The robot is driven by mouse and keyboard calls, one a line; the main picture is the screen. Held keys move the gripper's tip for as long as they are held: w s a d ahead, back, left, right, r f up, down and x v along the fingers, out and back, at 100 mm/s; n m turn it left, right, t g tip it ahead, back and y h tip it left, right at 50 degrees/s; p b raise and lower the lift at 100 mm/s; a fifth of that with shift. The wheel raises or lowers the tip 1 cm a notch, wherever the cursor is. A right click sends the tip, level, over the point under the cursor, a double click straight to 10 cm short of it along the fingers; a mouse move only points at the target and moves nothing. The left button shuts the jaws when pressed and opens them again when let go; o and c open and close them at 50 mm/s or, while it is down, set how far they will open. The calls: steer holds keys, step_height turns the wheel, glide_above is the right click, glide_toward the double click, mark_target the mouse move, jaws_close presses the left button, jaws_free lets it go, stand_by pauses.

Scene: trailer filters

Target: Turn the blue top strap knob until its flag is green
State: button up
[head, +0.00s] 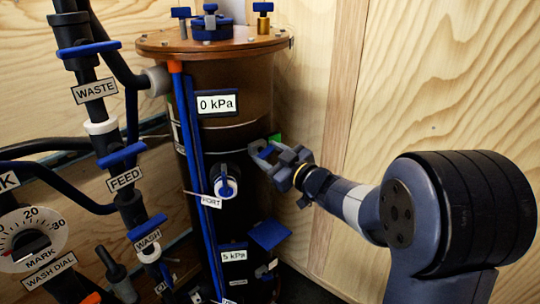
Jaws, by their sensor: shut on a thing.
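The tall brown filter vessel (225,80) stands in the middle of the head view with blue vertical straps or pipes down its front. My gripper (264,154) reaches in from the right to the vessel's right side. It is shut on the blue top strap knob (265,150), of which only a small part shows between the fingers. A small green patch, which looks like the knob's flag (275,138), shows just above and behind the fingers. The fingers hide most of the knob.
A 0 kPa display (217,103) is above left of my gripper, and a port with a blue knob (226,187) below left. A 5 kPa display (233,256) and a blue plate (270,234) are lower. Valve pipes labelled WASTE (95,89) and FEED (125,180) stand left. Plywood walls close in behind.

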steer(key=o, duration=1)
steer(key=p+v, duration=0.1)
steer(key=v, duration=0.9)
steer(key=shift+s+d+p, duration=0.25)
steer(key=shift+s+p, duration=0.05)
steer(key=shift+p, duration=0.1)
steer(key=b+x, duration=0.2)
steer(key=x, duration=0.9)
steer(key=shift+d, duration=0.1)
